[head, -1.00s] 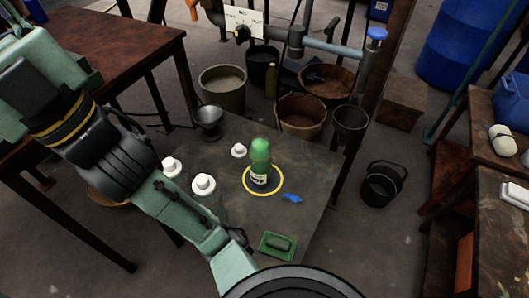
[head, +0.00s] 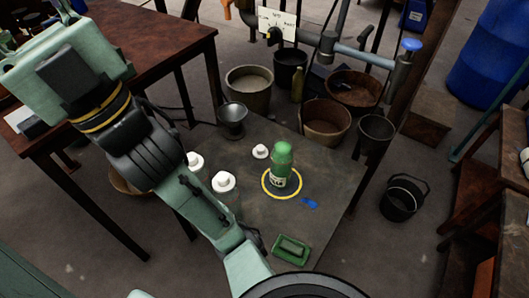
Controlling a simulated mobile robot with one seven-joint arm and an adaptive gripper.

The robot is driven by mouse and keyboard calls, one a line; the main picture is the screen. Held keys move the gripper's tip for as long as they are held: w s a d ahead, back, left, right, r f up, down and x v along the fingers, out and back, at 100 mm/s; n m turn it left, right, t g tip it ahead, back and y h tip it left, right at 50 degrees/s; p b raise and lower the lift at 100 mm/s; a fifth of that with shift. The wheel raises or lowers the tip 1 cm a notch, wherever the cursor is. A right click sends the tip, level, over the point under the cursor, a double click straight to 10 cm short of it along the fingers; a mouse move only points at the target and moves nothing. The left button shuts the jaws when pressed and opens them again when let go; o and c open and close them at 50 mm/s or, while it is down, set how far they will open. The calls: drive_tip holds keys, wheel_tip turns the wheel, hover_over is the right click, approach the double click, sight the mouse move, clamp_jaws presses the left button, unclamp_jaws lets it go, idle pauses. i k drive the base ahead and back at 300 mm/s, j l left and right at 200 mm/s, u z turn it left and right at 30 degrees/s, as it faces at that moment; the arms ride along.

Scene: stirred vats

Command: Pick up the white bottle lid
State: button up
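Three small white lid-like pieces with raised knobs sit on the dark low table (head: 322,215): one at the back (head: 261,151), one nearer the front (head: 223,182), and one at the left (head: 194,161), partly hidden by my arm. I cannot tell which is the bottle lid meant. A green bottle (head: 281,165) stands upright inside a yellow ring on the table. My arm comes from the upper left and passes in front of the table's left side, down to the bottom edge. My gripper's fingers do not show.
A green tray-like piece (head: 291,248) and a small blue piece (head: 309,203) lie on the table. A metal funnel-like cup (head: 232,118) stands at its back left corner. Buckets stand behind, a black bucket (head: 404,198) on the floor right. A brown table (head: 150,45) is at left.

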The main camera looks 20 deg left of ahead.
sight(260, 151)
drive_tip(key=j+z, duration=0.15)
drive_tip(key=j, duration=0.25)
drive_tip(key=k+j+z, duration=0.15)
drive_tip(key=j, duration=0.25)
drive_tip(key=j+z, duration=0.15)
drive_tip(key=j, duration=0.2)
drive_tip(key=k+j+z, duration=0.15)
drive_tip(key=j, duration=0.25)
drive_tip(key=k+j+z, duration=0.15)
drive_tip(key=j, duration=0.2)
drive_tip(key=k+j+z, duration=0.15)
drive_tip(key=j, duration=0.2)
drive_tip(key=i, duration=0.45)
